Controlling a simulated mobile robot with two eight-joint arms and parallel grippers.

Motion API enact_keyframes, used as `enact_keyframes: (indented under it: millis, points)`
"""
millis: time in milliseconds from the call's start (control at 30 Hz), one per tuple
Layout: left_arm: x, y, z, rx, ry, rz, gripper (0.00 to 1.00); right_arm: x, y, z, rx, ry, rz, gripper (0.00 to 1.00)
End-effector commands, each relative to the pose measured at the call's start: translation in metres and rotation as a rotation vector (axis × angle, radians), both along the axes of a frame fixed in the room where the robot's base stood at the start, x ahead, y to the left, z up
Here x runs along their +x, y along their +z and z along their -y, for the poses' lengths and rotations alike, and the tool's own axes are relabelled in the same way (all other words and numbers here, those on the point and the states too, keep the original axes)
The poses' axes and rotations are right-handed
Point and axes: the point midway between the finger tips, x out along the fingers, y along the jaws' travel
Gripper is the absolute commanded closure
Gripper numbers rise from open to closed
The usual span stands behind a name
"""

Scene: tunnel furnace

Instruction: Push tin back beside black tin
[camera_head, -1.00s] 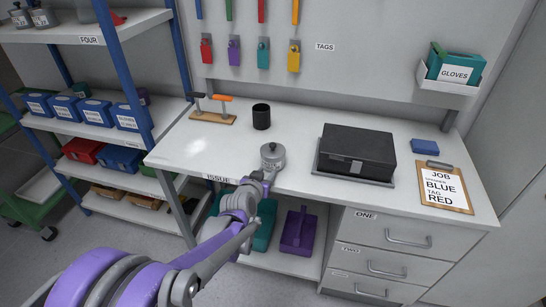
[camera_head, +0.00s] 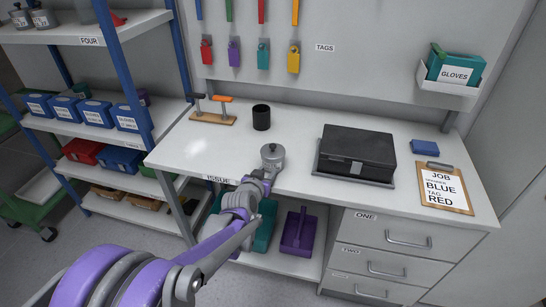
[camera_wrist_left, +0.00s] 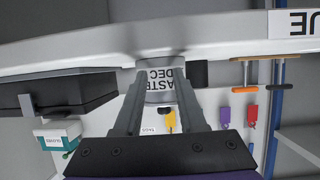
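A grey lidded tin (camera_head: 272,157) stands upright near the front edge of the white bench. A black tin (camera_head: 261,117) stands farther back and slightly left, with a clear gap between the two. My left gripper (camera_head: 266,178) is low at the front side of the grey tin. In the left wrist view, which is upside down, the fingers (camera_wrist_left: 161,76) are spread apart, with the grey tin's printed label (camera_wrist_left: 160,82) showing between them. Whether the fingertips touch the tin is hard to tell. The black tin (camera_wrist_left: 197,74) shows behind it. My right gripper is out of view.
A black case (camera_head: 357,152) on a grey mat is right of the grey tin. A wooden rack (camera_head: 213,118) with two handled tools is left of the black tin. A clipboard (camera_head: 443,188) and blue block (camera_head: 425,147) lie at the right. The bench's left part is clear.

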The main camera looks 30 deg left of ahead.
Motion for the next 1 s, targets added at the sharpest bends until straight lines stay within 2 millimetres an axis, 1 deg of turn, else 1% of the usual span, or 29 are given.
enact_keyframes:
  millis: [1000]
  points:
    - [0.012,0.000,-0.002,0.000,0.000,0.000,0.60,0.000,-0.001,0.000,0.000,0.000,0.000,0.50]
